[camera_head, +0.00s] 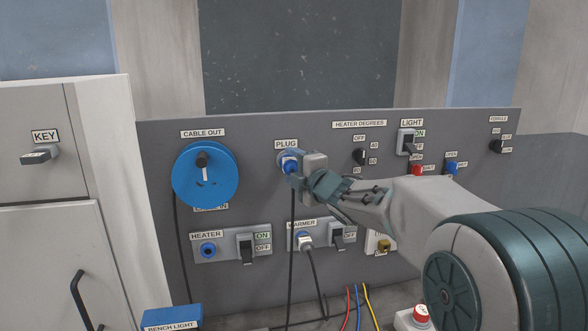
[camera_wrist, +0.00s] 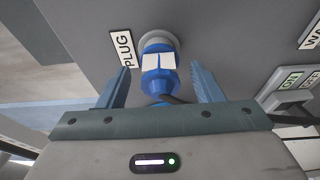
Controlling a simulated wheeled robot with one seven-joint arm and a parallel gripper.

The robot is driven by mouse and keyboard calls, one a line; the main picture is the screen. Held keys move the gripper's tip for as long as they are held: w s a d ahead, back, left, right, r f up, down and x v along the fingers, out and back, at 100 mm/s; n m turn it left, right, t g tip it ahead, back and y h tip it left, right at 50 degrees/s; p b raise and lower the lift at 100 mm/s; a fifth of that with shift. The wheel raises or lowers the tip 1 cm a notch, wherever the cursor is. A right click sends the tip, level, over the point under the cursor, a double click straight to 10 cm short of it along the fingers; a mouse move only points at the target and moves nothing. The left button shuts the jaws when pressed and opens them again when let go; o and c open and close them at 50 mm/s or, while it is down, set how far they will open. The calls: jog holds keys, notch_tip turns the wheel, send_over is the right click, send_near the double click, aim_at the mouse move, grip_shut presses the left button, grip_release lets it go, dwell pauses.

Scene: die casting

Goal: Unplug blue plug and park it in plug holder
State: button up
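The blue plug (camera_head: 289,166) sits in a round grey mount (camera_wrist: 158,41) under the PLUG label on the grey panel. Its dark cable hangs down from it. In the wrist view the plug (camera_wrist: 160,84) lies between the two blue-grey fingers of my gripper (camera_wrist: 160,70), with a visible gap on each side. My gripper (camera_head: 299,178) is open around the plug and holds nothing. In the head view it partly covers the plug's right side. I cannot tell which labelled part is the plug holder.
The blue cable reel (camera_head: 221,188) is left of the plug. Below are the blue-ringed heater socket (camera_head: 208,249), a heater switch (camera_head: 246,248) and a plug with a grey cable in the warmer socket (camera_head: 306,241). Loose coloured wires (camera_head: 357,306) stand at the bottom.

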jog(key=b+v, duration=0.2)
jog(key=v, duration=1.2)
jog(key=shift+b, duration=0.3)
jog(key=shift+w, duration=0.1)
jog(key=s+d+f+m+g+h, duration=0.3)
jog(key=s+d+f+m+h, duration=0.4)
jog(key=d+f+m+h, duration=0.7)
jog(key=s+a+f+m+g+y, duration=0.1)
jog(key=s+f+m+g, duration=0.3)
jog(key=s, duration=0.5)
jog(key=s+a+f+m+g+y, duration=0.2)
jog(key=s+f+m+g, duration=0.3)
jog(key=s, duration=0.4)
jog(key=shift+s+f+m+y, duration=0.4)
jog(key=shift+f+m+y, duration=0.2)
jog(key=shift+f+m, duration=0.15)
